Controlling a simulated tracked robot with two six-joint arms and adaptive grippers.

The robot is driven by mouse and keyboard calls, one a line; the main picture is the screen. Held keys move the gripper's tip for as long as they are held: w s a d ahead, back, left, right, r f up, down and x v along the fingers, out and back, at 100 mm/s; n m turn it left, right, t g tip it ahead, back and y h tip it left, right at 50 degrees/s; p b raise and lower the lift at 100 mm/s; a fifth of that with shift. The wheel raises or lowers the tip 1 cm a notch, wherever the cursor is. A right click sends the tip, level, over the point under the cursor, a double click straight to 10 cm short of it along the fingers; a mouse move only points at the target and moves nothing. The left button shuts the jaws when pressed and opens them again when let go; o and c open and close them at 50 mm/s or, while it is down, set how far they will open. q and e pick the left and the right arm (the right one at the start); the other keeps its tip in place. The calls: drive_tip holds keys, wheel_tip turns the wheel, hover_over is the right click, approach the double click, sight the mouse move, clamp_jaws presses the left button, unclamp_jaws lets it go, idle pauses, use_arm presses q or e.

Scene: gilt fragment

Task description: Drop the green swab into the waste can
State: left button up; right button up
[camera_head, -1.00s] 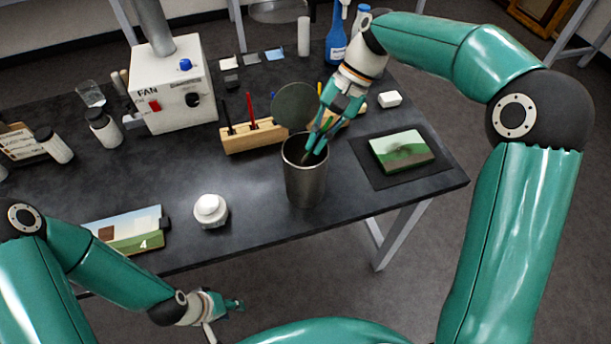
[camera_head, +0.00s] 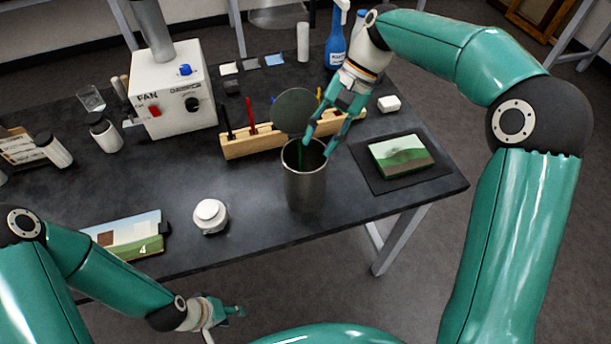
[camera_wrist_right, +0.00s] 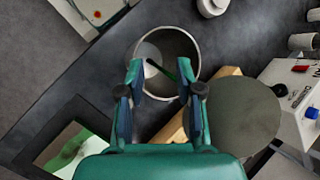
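The metal waste can (camera_head: 305,187) stands near the front edge of the dark table, right of centre. The green swab (camera_head: 299,154) is inside it, leaning, with its upper part visible below the rim. In the right wrist view the swab (camera_wrist_right: 160,70) shows as a thin stick with a dark end inside the can (camera_wrist_right: 197,52). My right gripper (camera_head: 320,143) is open and empty over the can's mouth, its fingertips apart on either side. My left gripper (camera_head: 225,309) is low in front of the table, away from the can; its finger opening is unclear.
A wooden rack (camera_head: 252,145) with tools and a round grey disc (camera_head: 295,109) stand just behind the can. A small painting (camera_head: 402,153) lies on a dark mat to its right. A white jar (camera_head: 210,216) stands to the left, with clear table between.

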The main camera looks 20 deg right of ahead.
drive_tip(key=v, duration=1)
idle(0.3)
